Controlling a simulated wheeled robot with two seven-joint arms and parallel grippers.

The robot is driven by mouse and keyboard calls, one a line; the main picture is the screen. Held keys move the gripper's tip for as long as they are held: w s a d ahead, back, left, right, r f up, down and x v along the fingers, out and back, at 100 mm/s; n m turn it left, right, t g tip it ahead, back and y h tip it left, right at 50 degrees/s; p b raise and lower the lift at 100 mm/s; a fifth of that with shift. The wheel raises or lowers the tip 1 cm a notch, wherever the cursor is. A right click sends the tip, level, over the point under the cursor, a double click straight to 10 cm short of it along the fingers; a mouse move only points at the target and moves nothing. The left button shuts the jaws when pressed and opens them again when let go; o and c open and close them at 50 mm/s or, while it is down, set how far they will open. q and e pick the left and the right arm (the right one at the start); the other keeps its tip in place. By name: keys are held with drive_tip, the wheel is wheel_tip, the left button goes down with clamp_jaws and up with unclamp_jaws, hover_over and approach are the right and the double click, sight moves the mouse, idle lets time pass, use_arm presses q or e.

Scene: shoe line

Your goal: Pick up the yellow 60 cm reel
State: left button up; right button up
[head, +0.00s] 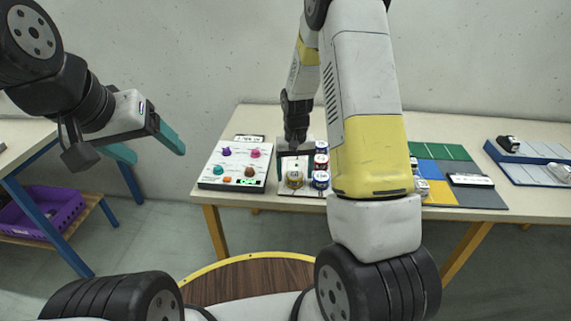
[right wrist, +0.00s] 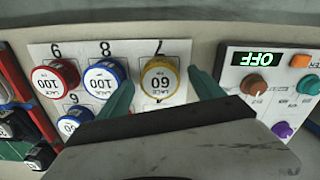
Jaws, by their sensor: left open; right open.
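The yellow reel (right wrist: 160,79), with a white top marked "LACE 60", stands upright on a white card in the right wrist view. It also shows in the head view (head: 294,181) at the near edge of the card. My right gripper (right wrist: 160,87) is open and empty, with one teal finger on each side of the yellow reel in the picture. Whether the fingertips are level with the reel is hard to tell. My left gripper (head: 150,146) is open and empty in the air at the left, far from the reel.
Blue reels (right wrist: 104,80) and a red reel (right wrist: 55,80), marked 100, stand close beside the yellow one. Coloured mats (head: 440,152) lie further right on the table.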

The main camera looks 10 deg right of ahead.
drive_tip(key=shift+f, duration=0.75)
drive_tip(key=c, duration=1.5)
drive_tip(key=shift+o, duration=0.2)
drive_tip(key=shift+r, duration=0.15)
